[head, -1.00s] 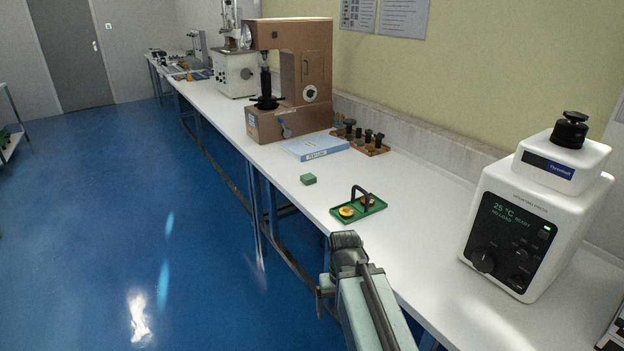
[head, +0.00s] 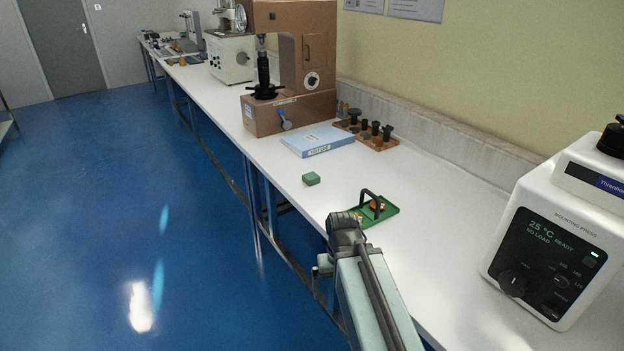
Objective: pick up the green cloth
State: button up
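The green cloth (head: 311,178) looks like a small folded green block. It lies on the white bench near its front edge, left of a green tray and in front of a blue book. My gripper (head: 346,222) is at the end of my arm in the lower middle of the head view. It appears in front of the green tray and hides part of it. The cloth is beyond and to the left of the gripper, apart from it. The fingertips do not show clearly enough to tell whether they are open.
The green tray (head: 384,216) with a dark handle stands close to my gripper. The blue book (head: 318,140), a rack of dark fittings (head: 372,138) and a brown tester (head: 290,112) stand behind the cloth. A white mounting press (head: 560,235) stands at right. Bench around the cloth is bare.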

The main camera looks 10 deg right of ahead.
aim_at(311, 178)
jog(key=k, duration=0.45)
jog(key=u, duration=0.35)
jog(key=i, duration=0.8)
jog(key=u, duration=0.8)
jog(key=i, duration=1.6)
jog(key=z, duration=0.3)
